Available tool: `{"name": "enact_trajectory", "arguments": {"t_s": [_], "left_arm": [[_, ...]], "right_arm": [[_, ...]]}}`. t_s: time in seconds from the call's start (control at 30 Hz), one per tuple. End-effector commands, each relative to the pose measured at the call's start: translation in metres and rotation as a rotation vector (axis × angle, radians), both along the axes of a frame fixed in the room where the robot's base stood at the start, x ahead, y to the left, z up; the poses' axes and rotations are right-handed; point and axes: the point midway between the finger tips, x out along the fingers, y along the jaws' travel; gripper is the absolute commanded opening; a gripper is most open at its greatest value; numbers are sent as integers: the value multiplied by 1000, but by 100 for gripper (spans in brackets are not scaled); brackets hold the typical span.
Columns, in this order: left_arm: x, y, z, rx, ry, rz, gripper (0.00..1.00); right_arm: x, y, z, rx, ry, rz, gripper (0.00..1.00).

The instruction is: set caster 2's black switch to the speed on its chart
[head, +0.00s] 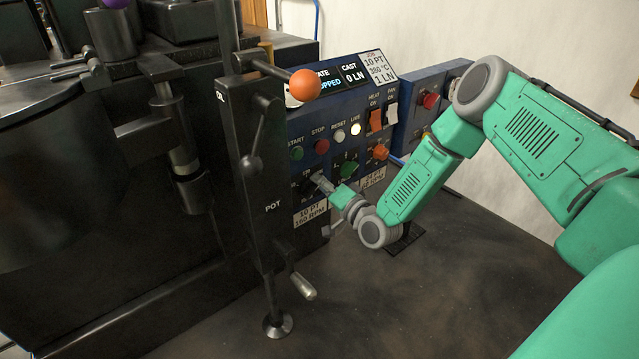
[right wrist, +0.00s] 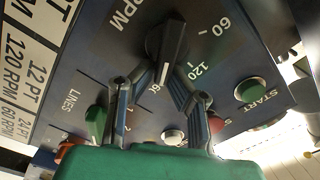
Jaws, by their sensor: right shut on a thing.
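The black switch (right wrist: 168,38) is a bar knob with a white pointer line, on the blue caster panel. My right gripper (right wrist: 164,72) is shut on it, one finger on each side. The pointer faces toward a partly covered mark reading "16"; marks 60 and 120 sit to its right. The chart (right wrist: 28,88) shows 12 PT 120 RPM and 24 PT 60 RPM; its head-view part (head: 311,214) reads 10 PT 160 RPM. The job card (head: 376,68) reads 10 PT and 1 LN. In the head view my right gripper (head: 322,184) reaches the switch and mostly hides it. My left gripper is not in view.
A green LINES knob (right wrist: 97,124) and a green START button (right wrist: 250,90) flank the switch. In the head view, a black post with an orange ball lever (head: 305,85) stands just left of the panel. Rocker switches (head: 376,120) sit above right. Open floor lies below.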

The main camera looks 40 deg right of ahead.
Motion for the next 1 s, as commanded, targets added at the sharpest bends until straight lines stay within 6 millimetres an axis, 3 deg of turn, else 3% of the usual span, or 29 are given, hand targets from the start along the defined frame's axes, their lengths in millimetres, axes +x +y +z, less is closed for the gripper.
{"name": "enact_trajectory", "arguments": {"t_s": [0.03,0.17,0.2,0.27,0.73,0.87,1.0], "left_arm": [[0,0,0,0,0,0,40],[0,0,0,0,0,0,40],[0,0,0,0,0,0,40],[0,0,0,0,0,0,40],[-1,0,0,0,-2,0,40],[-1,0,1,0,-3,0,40],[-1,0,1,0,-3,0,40]], "right_arm": [[-6,3,-10,1,26,10,0],[-6,3,-10,0,27,10,0],[-6,4,-10,0,27,10,16],[-6,4,-10,0,27,10,32],[-8,1,-4,1,12,5,32],[-26,-1,-4,2,13,3,32],[-56,-3,-5,5,16,3,32]]}}
